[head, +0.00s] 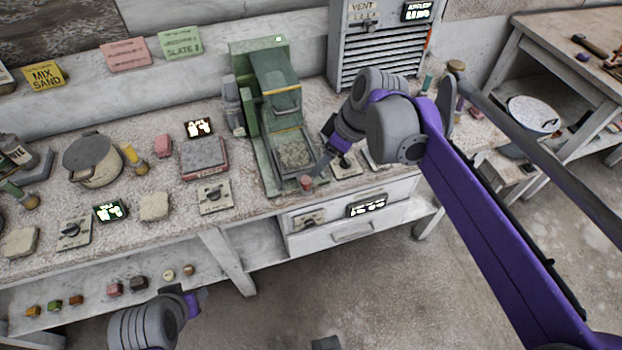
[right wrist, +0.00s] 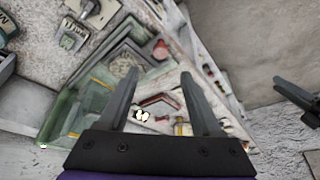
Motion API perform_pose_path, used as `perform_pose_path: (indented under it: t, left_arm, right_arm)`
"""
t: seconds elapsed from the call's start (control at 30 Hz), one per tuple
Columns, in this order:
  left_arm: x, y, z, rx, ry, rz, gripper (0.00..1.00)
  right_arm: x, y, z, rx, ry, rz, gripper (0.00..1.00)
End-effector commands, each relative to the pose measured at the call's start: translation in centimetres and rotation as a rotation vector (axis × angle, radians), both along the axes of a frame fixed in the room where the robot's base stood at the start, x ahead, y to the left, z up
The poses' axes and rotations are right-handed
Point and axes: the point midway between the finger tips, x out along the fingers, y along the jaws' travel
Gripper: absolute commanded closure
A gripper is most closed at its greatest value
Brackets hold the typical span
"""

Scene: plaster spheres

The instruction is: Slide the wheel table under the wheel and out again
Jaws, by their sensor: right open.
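A green grinding machine (head: 245,125) stands on the bench, with a hooded head (head: 282,98) that hides the wheel. Its wheel table (head: 295,155) is a grey speckled surface in a green frame, in front of and below the hood. A red knob (head: 306,183) sits at the table's front end; it also shows in the right wrist view (right wrist: 160,50). My right gripper (head: 322,168) is just right of the table, close to the knob. In the right wrist view its fingers (right wrist: 160,78) are spread with nothing between them. My left gripper (head: 198,297) is low in front of the bench; its jaws are unclear.
A grey vent cabinet (head: 385,45) stands behind right of the machine. A pink-edged scale (head: 204,158), switch plates and a lidded pot (head: 93,160) lie to the left. A drawer unit (head: 352,215) is below the table's front. The floor in front is mostly clear.

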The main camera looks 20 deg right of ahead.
Motion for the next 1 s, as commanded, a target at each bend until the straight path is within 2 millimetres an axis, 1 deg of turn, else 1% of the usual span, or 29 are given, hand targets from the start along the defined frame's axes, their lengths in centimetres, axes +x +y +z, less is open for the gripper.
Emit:
perform_pose_path:
  t: [0.17,0.4,0.5,0.6,0.7,0.97,1.0]
  left_arm:
    - [-0.1,0.0,-0.3,0.000,0.001,0.000,0.50]
    - [-0.2,0.0,-0.8,0.000,0.003,0.000,0.50]
    - [-0.2,0.0,-0.9,0.000,0.004,0.000,0.50]
    - [-0.2,0.0,-1.0,0.000,0.004,0.000,0.50]
    - [-0.2,0.0,-1.0,0.000,0.004,0.000,0.50]
    - [-0.2,0.0,-1.0,0.000,0.004,0.000,0.50]
    - [-0.2,0.0,-1.0,0.000,0.004,0.000,0.50]
  right_arm:
    - [0.6,0.8,-2.5,0.000,0.000,0.002,0.34]
    - [1.8,2.1,-6.8,-0.001,0.000,0.001,0.34]
    - [2.2,2.5,-8.1,-0.001,0.001,0.000,0.34]
    - [2.5,2.8,-9.0,0.000,0.000,-0.001,0.34]
    - [2.6,2.9,-9.4,0.000,0.000,-0.001,0.34]
    - [2.6,2.9,-9.5,-0.001,0.000,-0.001,0.34]
    - [2.6,2.9,-9.5,-0.001,0.000,-0.001,0.36]
